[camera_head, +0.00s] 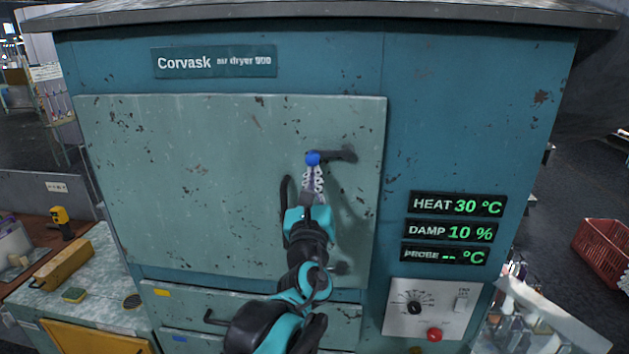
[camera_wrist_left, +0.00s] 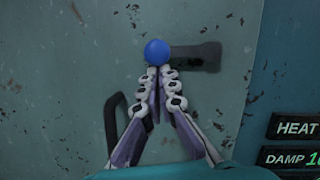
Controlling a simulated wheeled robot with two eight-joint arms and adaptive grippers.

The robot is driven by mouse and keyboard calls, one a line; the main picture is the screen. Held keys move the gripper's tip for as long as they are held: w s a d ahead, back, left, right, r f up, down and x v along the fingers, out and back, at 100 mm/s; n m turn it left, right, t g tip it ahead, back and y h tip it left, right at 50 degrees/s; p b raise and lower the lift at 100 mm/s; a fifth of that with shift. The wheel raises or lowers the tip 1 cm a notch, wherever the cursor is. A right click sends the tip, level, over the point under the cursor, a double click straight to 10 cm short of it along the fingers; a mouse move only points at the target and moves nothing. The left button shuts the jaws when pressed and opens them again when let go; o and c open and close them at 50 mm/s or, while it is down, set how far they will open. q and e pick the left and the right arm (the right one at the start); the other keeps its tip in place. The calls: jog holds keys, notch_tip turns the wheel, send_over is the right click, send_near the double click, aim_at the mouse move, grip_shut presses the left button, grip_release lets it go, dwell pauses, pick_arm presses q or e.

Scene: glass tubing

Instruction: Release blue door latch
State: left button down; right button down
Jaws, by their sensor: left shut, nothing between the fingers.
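The door latch is a dark bar with a round blue knob (camera_head: 313,158) at its left end, on the pale green dryer door (camera_head: 200,180). The bar (camera_head: 342,155) lies roughly level, pointing right. In the left wrist view the blue knob (camera_wrist_left: 158,53) sits just beyond my fingertips. My left gripper (camera_head: 313,170) is shut and empty, its tips right below the knob; they look touching or nearly so. In the left wrist view the fingers (camera_wrist_left: 159,72) meet at the tips. The door looks closed. My right gripper is not in view.
A dark vertical door handle (camera_wrist_left: 116,122) stands left of my fingers. The readout panels (camera_head: 457,205) and a dial plate with a red button (camera_head: 434,334) are to the right. Drawers with a handle (camera_head: 215,318) lie below. A cluttered bench is at left, a red crate (camera_head: 603,250) at far right.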

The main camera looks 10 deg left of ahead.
pick_arm(q)
jog(key=shift+r, duration=0.2)
dwell(0.6)
notch_tip(320, 180, down, 5)
jog(key=b, duration=0.4)
jog(key=r+v, duration=0.1)
jog(key=v, duration=0.8)
jog(key=shift+s+d, duration=0.2)
jog(key=shift+s, duration=0.25)
jog(key=shift+f, duration=0.1)
